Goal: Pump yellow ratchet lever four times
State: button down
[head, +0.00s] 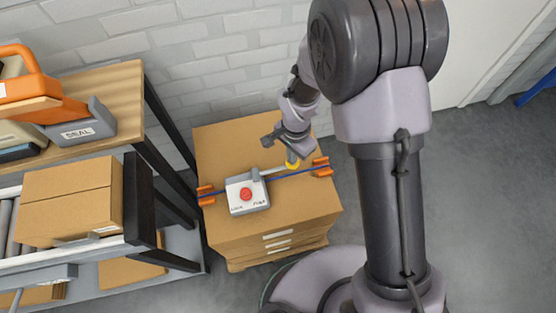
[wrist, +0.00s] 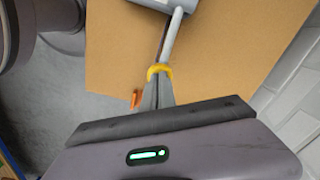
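The ratchet unit (head: 247,192) is a pale box with a red button, on top of the cardboard stack. Its grey lever (wrist: 172,38) runs from the box to a curved yellow end (wrist: 160,70). The yellow end also shows in the head view (head: 292,164). My gripper (head: 291,153) is over that end. In the wrist view, its fingers (wrist: 159,88) are together, with their tips at the yellow end and yellow showing round them. I see nothing clamped between them; the exact contact is hidden. The lever's far side is hidden too.
A blue strap (head: 285,174) crosses the cardboard stack (head: 225,138) between orange corner pieces (head: 321,167) (head: 205,195). A shelf with a grey tray marked SEAL (head: 80,130) and a carton (head: 70,198) stands at left. A brick wall is behind.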

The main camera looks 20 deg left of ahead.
jog(key=shift+d+f, duration=0.1)
jog(key=shift+f, duration=0.1)
jog(key=shift+w+f, duration=0.1)
jog(key=shift+f, duration=0.05)
jog(key=r+p, duration=0.1)
jog(key=r, duration=0.1)
jog(key=a+r+p, duration=0.1)
jog(key=r, duration=0.1)
jog(key=s+r+p, duration=0.1)
jog(key=r+p, duration=0.1)
jog(key=shift+a+r, duration=0.25)
jog(key=shift+a, duration=0.1)
jog(key=shift+f, duration=0.2)
dwell(0.6)
